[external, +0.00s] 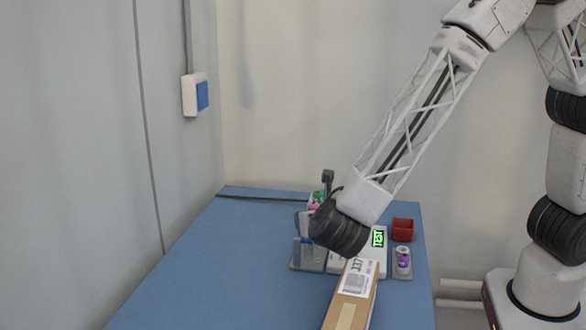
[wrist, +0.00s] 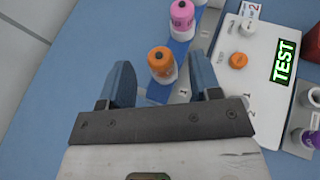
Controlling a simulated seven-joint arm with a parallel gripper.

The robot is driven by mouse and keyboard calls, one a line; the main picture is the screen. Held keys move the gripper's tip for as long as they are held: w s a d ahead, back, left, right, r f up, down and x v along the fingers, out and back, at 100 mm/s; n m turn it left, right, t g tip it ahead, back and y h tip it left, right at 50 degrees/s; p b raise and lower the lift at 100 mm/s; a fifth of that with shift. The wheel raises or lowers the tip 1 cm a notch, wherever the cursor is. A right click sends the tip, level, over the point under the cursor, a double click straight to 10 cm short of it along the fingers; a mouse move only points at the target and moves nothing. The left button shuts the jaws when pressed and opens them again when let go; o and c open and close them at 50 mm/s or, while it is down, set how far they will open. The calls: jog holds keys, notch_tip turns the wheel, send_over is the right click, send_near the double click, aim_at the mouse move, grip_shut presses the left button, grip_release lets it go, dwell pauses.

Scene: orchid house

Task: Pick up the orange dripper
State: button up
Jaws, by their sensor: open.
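The orange dripper (wrist: 161,66) is a small white bottle with an orange cap, upright in a blue and white rack (wrist: 182,50) in the wrist view. My gripper (wrist: 160,76) is open, its two blue fingers on either side of the dripper as seen from above. The dripper appears nearer the left finger, and I see no contact. The height between fingers and dripper is hard to tell. In the external view my wrist hides the dripper.
A pink-capped dripper (wrist: 182,18) stands just beyond the orange one. To the right is a white board (wrist: 262,50) marked TEST, bearing a separate orange cap-like piece (wrist: 238,60). A cardboard box (external: 350,300) and red container (external: 403,229) share the blue table (external: 220,270), clear at left.

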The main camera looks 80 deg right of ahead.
jog(key=shift+w+d+f, duration=0.25)
jog(key=shift+d, duration=0.25)
jog(key=c, duration=1)
jog(key=shift+r, duration=0.2)
jog(key=shift+r, duration=1.35)
jog(key=shift+s+r, duration=0.25)
jog(key=shift+s, duration=0.05)
jog(key=s+d+r, duration=0.1)
jog(key=s+d, duration=0.1)
jog(key=s, duration=1.3)
jog(key=shift+d+r, duration=0.2)
jog(key=shift+d, duration=0.15)
jog(key=shift+s, duration=0.1)
